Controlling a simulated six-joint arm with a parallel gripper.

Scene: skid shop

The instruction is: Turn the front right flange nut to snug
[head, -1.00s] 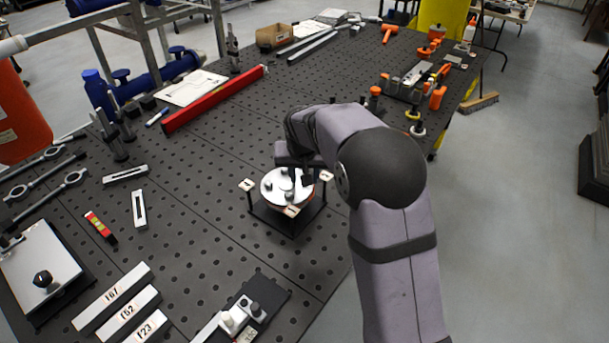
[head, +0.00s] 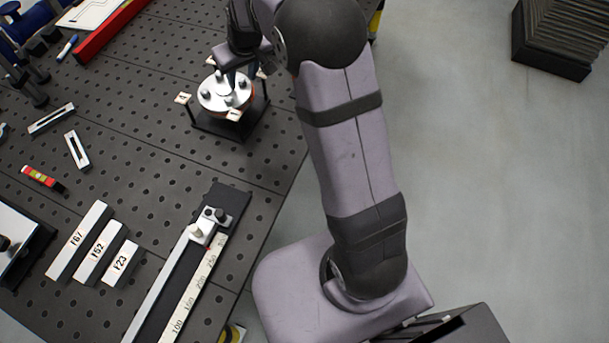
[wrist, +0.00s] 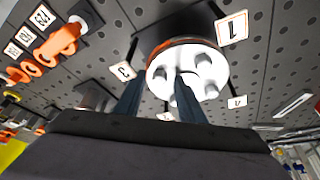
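The round white flange (head: 211,101) sits on a dark stand at the table's right part in the head view, with several nuts on its face. It also shows in the wrist view (wrist: 215,72), with an orange-brown rim under it. Numbered tags stand around it, among them a tag marked 1 (wrist: 232,27). My gripper (head: 236,78) is over the flange's far side. In the wrist view, the two dark blue fingers of my gripper (wrist: 158,82) are apart and point at the flange. I see no nut clearly held between them. Whether the fingertips touch the flange is unclear.
Labelled bars (head: 88,250), a slide scale (head: 192,275) and a small red-yellow level (head: 42,179) lie on the perforated table. Slotted pieces (head: 77,150) lie left of the stand. Orange tools (wrist: 58,45) show in the wrist view. The table's right edge is close to the stand.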

